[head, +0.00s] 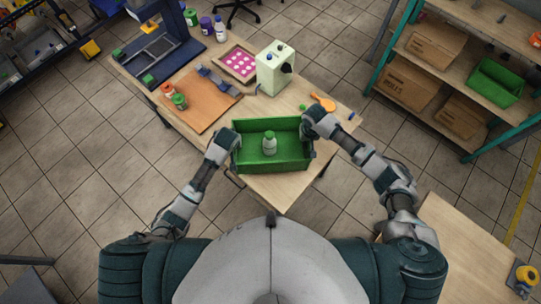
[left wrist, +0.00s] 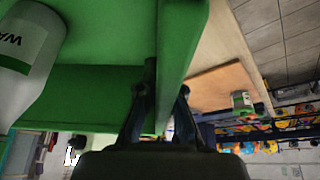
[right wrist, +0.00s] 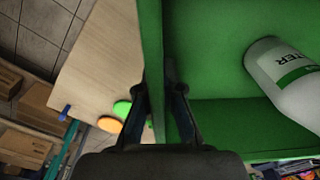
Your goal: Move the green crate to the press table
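The green crate (head: 255,163) is over the near end of the wooden table (head: 285,190) with the blue press frame (head: 165,55) on it. I cannot tell whether the crate rests on the tabletop or is held just above it. A white bottle with a green cap (head: 269,146) stands inside the crate. My left gripper (head: 232,148) is at the crate's left end, its fingers on both sides of the wall (left wrist: 180,35). My right gripper (head: 312,134) is at the right end, its fingers closed around that wall (right wrist: 152,40).
An orange-brown board (head: 203,108), a cream machine (head: 275,68), a tray with pink spots (head: 240,63) and small jars stand farther back on the table. A shelf with cardboard boxes (head: 435,45) and another green bin (head: 497,82) is at right. A second wooden table (head: 465,250) is at lower right.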

